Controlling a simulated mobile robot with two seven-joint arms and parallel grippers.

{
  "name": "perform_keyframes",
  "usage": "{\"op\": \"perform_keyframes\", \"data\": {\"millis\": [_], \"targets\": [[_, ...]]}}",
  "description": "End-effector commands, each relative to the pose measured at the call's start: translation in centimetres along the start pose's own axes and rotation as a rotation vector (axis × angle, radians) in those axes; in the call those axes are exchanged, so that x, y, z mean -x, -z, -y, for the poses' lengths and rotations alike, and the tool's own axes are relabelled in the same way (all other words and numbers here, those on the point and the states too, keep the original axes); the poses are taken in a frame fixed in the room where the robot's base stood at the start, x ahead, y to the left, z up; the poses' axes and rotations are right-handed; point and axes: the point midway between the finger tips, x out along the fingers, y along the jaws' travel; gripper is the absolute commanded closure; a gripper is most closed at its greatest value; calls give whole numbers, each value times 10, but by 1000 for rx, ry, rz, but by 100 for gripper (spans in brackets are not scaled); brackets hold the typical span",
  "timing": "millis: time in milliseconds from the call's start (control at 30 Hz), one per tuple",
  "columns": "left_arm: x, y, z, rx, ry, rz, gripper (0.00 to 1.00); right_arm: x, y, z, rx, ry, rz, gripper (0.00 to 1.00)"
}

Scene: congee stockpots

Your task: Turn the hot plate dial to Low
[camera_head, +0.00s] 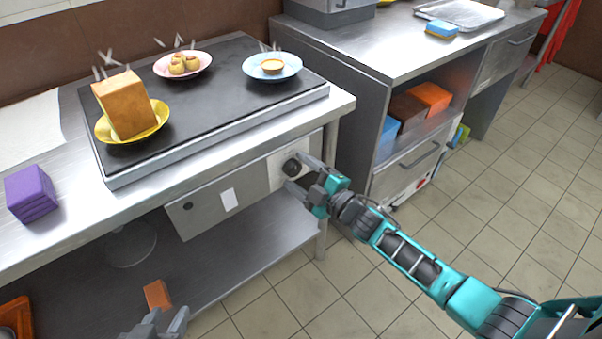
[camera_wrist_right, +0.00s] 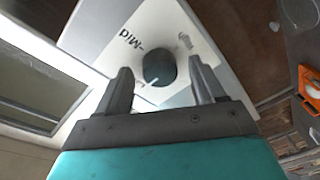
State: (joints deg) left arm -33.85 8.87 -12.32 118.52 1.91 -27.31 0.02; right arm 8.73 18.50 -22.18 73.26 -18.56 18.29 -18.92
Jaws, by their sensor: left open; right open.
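The hot plate (camera_head: 215,103) has a black top, and its control panel (camera_head: 245,180) is on the front of the counter below. The dark round dial (camera_head: 291,167) sits at the panel's right end. In the right wrist view the dial (camera_wrist_right: 158,66) has a pale pointer mark toward its lower edge. The word "Mid" (camera_wrist_right: 132,41) is printed beside it, and another label is unreadable. My right gripper (camera_head: 297,174) is open, its fingers on either side of the dial; I cannot tell whether they touch it. My left gripper (camera_head: 167,320) is open and empty at the bottom edge.
On the hot plate stand a yellow plate (camera_head: 103,131) with a bread loaf, a pink plate (camera_head: 205,66) with buns and a blue plate (camera_head: 290,68) with a tart. A purple block (camera_head: 31,193) lies on the counter's left. Another steel counter (camera_head: 390,40) stands at right.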

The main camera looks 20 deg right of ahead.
Motion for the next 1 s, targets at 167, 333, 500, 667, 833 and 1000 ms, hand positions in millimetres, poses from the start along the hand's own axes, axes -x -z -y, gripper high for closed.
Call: {"op": "perform_keyframes", "data": {"millis": [167, 333, 500, 667, 833, 1000], "targets": [[0, 0, -1, 6, 0, -1, 57, 0, 0, 0, -1, 0, 0, 32], [1, 3, -2, 11, 0, -2, 57, 10, 0, 0, -2, 1, 2, 32], [5, 9, -2, 10, 0, -1, 57, 40, 0, 0, -2, 4, 4, 32], [9, 14, -2, 10, 0, -1, 57, 75, 0, 0, -2, 3, 3, 32], [11, 17, -2, 8, 0, 0, 57, 106, 0, -1, -1, 2, 2, 32], [12, 17, -1, 3, 0, 3, 57, 124, 0, 0, -1, 1, 1, 32]]}}
